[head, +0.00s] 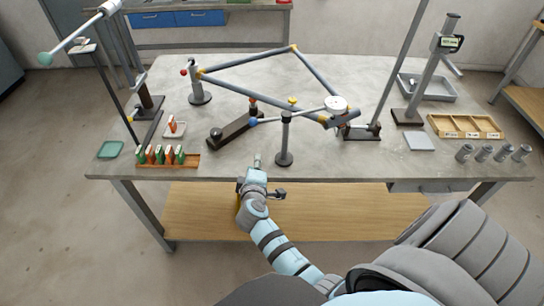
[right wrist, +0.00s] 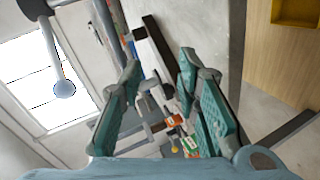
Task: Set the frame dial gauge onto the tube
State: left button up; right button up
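A round white disc that looks like the dial gauge (head: 336,103) is in the head view, right of centre, at the right end of the tube frame. It overlaps a tube (head: 290,117) and a dark block; I cannot tell whether it rests on the tube. The tube frame (head: 245,59) is grey with yellow joints and stands on posts above the table. My right gripper (head: 264,178) is at the table's front edge, left of and nearer than the gauge. In the right wrist view its teal fingers (right wrist: 160,65) are spread with nothing held. My left gripper is not in view.
A dark post (head: 285,140) stands between my right gripper and the gauge. A dark bar with a ball (head: 230,127) lies left of it. Green and orange blocks in a rack (head: 160,163) are at front left. A divided tray (head: 465,126) and small cylinders (head: 484,153) are at right.

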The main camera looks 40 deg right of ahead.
jog(key=s+a+f+g+y+b, duration=0.1)
jog(key=s+f, duration=0.3)
jog(key=f, duration=0.4)
jog(key=s+a+f+g+y+b, duration=0.1)
jog(key=s+f, duration=0.3)
jog(key=f, duration=0.5)
jog(key=s+a+f+m+g+y+b, duration=0.1)
jog(key=s+f, duration=0.3)
jog(key=f, duration=0.4)
jog(key=shift+s+a+f+g+y+b, duration=0.3)
jog(key=shift+s+a+g+y+b, duration=0.1)
jog(key=shift+y+b, duration=0.4)
jog(key=shift+w+r, duration=0.1)
